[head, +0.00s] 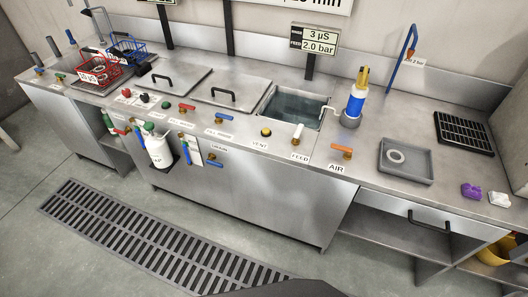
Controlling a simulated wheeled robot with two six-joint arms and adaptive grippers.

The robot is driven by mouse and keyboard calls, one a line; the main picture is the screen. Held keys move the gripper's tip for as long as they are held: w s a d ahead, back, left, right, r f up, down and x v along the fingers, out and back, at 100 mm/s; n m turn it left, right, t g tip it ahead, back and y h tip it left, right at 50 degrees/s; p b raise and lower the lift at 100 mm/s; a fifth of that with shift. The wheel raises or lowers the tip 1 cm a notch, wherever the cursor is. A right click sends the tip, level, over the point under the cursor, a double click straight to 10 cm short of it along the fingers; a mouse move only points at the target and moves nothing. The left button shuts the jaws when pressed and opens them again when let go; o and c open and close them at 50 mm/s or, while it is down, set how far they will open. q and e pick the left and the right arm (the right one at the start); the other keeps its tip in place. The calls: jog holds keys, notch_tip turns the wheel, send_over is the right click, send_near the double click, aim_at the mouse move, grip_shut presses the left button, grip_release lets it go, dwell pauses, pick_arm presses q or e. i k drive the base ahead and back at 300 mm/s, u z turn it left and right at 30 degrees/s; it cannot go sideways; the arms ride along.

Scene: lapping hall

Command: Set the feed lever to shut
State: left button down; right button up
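The feed lever (298,131) is a small white handle on the steel counter's front strip, just behind the FEED label (299,156). It stands roughly upright in the picture, pointing toward the basin behind it. Any open or shut marks beside it are too small to read. Neither of my grippers is in the head view.
An orange lever (342,152) stands to the right at the AIR label, and a yellow-black knob (265,132) to the left at VENT. A water basin (295,107) and blue-white bottle (354,104) are behind. A floor grate (150,240) lies in front.

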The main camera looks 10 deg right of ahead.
aim_at(296, 136)
jog(key=z, duration=0.15)
jog(key=k, duration=0.35)
jog(key=u, duration=1.4)
jog(key=i, duration=1.05)
jog(key=z, duration=0.85)
jog(key=i, duration=0.75)
jog(key=z, duration=0.85)
